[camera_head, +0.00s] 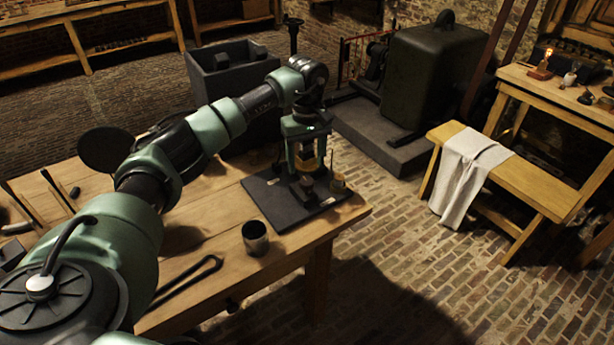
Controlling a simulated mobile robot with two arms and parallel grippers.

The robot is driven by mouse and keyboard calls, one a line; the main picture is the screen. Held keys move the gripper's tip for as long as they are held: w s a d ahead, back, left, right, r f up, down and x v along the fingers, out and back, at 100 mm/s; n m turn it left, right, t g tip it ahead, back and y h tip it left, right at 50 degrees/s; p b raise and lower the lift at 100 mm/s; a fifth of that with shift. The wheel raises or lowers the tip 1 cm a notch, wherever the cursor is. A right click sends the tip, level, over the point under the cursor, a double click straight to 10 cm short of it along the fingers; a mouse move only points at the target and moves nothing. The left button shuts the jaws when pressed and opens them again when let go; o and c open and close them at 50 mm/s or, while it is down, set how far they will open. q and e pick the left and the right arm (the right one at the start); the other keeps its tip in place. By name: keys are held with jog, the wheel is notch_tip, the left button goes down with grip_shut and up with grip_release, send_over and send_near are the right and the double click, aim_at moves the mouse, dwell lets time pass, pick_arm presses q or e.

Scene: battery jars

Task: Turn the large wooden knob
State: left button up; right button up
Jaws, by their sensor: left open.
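My left gripper (306,168) points down over a dark board (268,207) at the right end of the wooden bench. Its fingers are apart, and a brown-orange piece (306,160) shows between them. This may be the large wooden knob, but it is small and partly covered by the fingers. I cannot tell whether the fingers touch it. A small dark round piece (303,190) and a small brownish jar-like piece (338,184) stand on the board just below and to the right of the gripper. My right gripper is out of view.
On the bench (215,213), a metal cup (255,238) stands in front of the board and dark tongs (190,279) lie near the front edge. A dark bin (232,70) stands behind. A bench with a white cloth (468,170) is at right, with open brick floor between.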

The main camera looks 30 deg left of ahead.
aim_at(307, 180)
pick_arm(q)
notch_tip(307, 180, down, 6)
jog(key=shift+d+p, duration=0.1)
jog(key=shift+p, duration=0.4)
grip_shut()
jog(key=shift+n, duration=0.4)
